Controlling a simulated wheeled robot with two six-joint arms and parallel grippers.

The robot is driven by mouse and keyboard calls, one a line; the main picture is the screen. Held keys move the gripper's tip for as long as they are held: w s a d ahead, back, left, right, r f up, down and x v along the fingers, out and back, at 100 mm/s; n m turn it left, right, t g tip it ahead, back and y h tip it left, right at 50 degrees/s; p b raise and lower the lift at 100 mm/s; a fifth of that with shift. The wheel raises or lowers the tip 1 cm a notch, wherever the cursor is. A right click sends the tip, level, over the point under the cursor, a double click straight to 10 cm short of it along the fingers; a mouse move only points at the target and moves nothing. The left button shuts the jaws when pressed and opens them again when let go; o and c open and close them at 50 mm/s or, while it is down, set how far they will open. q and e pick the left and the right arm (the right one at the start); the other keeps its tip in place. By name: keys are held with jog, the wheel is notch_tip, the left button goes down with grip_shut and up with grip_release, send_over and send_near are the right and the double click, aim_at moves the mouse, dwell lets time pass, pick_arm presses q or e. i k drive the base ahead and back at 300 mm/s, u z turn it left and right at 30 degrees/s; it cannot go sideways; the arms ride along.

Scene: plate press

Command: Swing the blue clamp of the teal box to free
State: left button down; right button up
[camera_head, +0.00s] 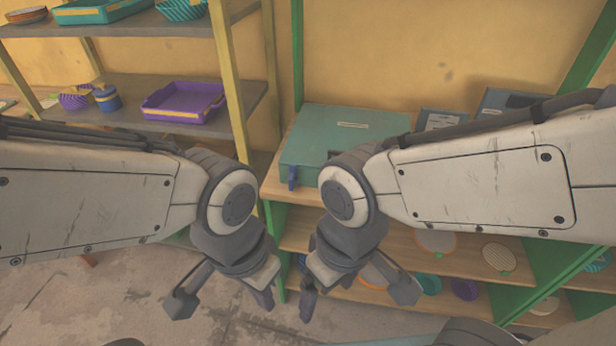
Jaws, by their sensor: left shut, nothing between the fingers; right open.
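The teal box (310,140) stands on the top board of the green-framed shelf. Its lid looks closed and has a pale label. A blue clamp (292,177) hangs at the left part of its front face. My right arm's wrist covers the right part of that front, so any clamp there is hidden. My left gripper (265,298) is shut and empty, pointing down, below and left of the blue clamp. My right gripper (309,302) is open, pointing down, below the box and beside the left gripper. Neither touches the box.
Grey-blue boxes (437,119) stand right of the teal box, partly behind my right arm. Lower boards hold plates (498,257) and bowls (464,289). A yellow-framed shelf at left holds a purple tray (184,101) and a blue pot (106,97). The floor is bare at lower left.

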aim_at(293, 175)
jog(key=z, duration=2.35)
jog(key=k, duration=0.85)
jog(key=u, duration=1.85)
